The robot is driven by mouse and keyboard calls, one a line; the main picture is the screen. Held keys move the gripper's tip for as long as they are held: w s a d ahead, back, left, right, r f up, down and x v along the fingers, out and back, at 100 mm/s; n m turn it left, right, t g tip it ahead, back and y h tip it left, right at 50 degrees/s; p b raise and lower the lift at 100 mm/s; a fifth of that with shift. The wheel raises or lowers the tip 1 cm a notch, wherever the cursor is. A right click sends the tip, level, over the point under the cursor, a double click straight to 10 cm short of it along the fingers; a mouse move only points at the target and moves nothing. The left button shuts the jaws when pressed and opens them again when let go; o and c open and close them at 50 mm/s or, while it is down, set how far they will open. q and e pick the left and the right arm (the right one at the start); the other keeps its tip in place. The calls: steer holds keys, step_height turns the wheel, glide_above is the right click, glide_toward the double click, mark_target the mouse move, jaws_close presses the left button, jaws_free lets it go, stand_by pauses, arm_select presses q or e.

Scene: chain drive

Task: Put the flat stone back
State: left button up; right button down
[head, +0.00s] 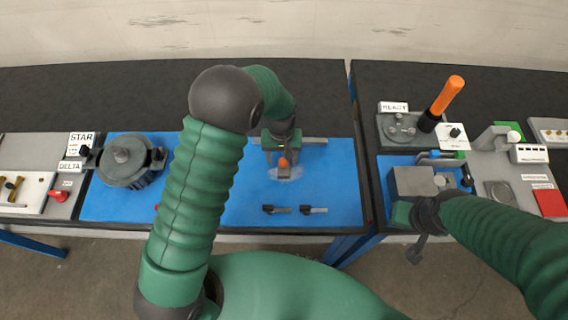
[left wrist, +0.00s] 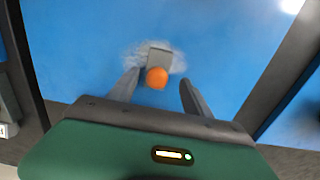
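A small grey block with an orange knob (head: 283,163), which may be the flat stone, is on the blue mat (head: 335,185) over a whitish smeared patch. In the left wrist view the orange knob (left wrist: 157,77) and grey block (left wrist: 159,56) show between my fingertips. My left gripper (left wrist: 158,76) is open around the knob, with a gap on each side. In the head view my left gripper (head: 283,152) points down over it. My right gripper (head: 416,240) is low at the right table's front edge; its fingers are unclear.
A dark round drum (head: 125,160) stands at left. A grey rail (head: 316,141) is behind the left gripper. The right table holds a grey box (head: 412,181) and an orange-handled lever (head: 447,95).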

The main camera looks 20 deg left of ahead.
mark_target(282, 160)
arm_select(q)
step_height(282, 160, up, 4)
steer(key=shift+r+b, duration=0.25)
steer(key=shift+b, duration=0.1)
steer(key=r, duration=0.2)
steer(key=d+r, duration=0.1)
steer(key=r, duration=0.1)
steer(key=shift+s, duration=0.25)
steer(key=s+a+r+m+t, duration=0.1)
steer(key=s+a, duration=0.2)
steer(key=s, duration=0.4)
steer(key=s+a+r+m+t, duration=0.1)
steer(key=s+a+m, duration=0.1)
steer(key=s, duration=0.5)
steer(key=shift+s+a+t, duration=0.3)
steer(key=shift+a, duration=0.2)
arm_select(e)
steer(key=shift+d+f, duration=0.1)
steer(key=shift+f, duration=0.5)
arm_select(q)
steer(key=shift+d+r, duration=0.15)
steer(key=shift+d, duration=0.2)
arm_select(e)
steer(key=shift+s+d, duration=0.15)
steer(key=shift+d, duration=0.15)
